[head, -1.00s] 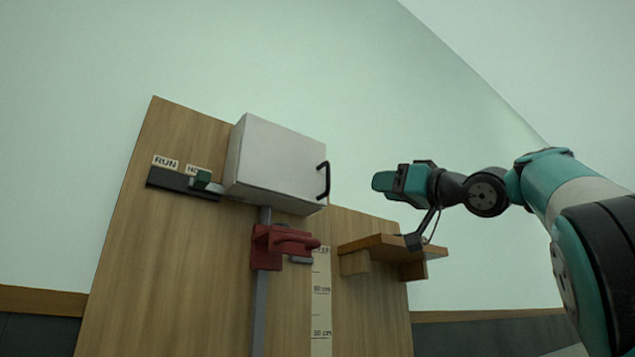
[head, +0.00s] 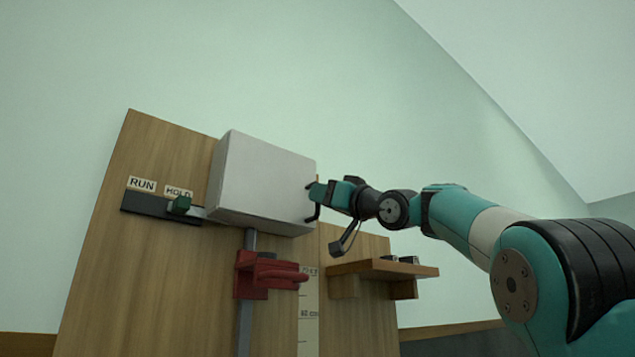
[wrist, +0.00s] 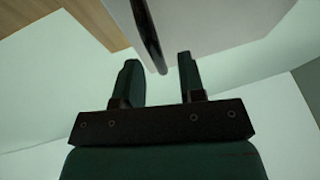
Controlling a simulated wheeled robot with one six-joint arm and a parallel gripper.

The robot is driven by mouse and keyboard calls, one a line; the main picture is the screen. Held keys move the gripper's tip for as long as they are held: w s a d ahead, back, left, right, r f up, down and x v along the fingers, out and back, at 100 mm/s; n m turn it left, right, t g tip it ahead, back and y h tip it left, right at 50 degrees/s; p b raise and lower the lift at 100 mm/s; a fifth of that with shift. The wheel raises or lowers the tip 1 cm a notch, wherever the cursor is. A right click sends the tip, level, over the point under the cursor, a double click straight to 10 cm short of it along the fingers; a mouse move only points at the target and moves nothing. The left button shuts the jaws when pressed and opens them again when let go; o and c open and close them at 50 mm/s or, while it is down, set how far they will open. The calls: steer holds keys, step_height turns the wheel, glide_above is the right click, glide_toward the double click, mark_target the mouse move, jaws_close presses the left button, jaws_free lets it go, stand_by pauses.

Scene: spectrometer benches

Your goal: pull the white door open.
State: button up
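The white door (head: 265,183) is the front of a white box mounted high on a wooden board, and it looks closed. Its black bar handle (head: 312,205) is at the door's right edge. My gripper (head: 314,192) is at the handle from the right in the head view, overlapping its upper part. In the wrist view my gripper (wrist: 158,75) has its two fingers apart. The dark handle (wrist: 148,35) reaches down to the gap between the fingertips there, with space visible on both sides. The white door surface (wrist: 215,25) lies beyond the fingers.
A red clamp (head: 268,275) on a grey rail is below the box. A wooden shelf (head: 385,268) juts out below my arm. Right of the board is open wall.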

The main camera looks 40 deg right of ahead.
steer(key=shift+p+x, duration=0.45)
steer(key=shift+x, duration=0.8)
jaws_close()
steer(key=shift+s, duration=0.15)
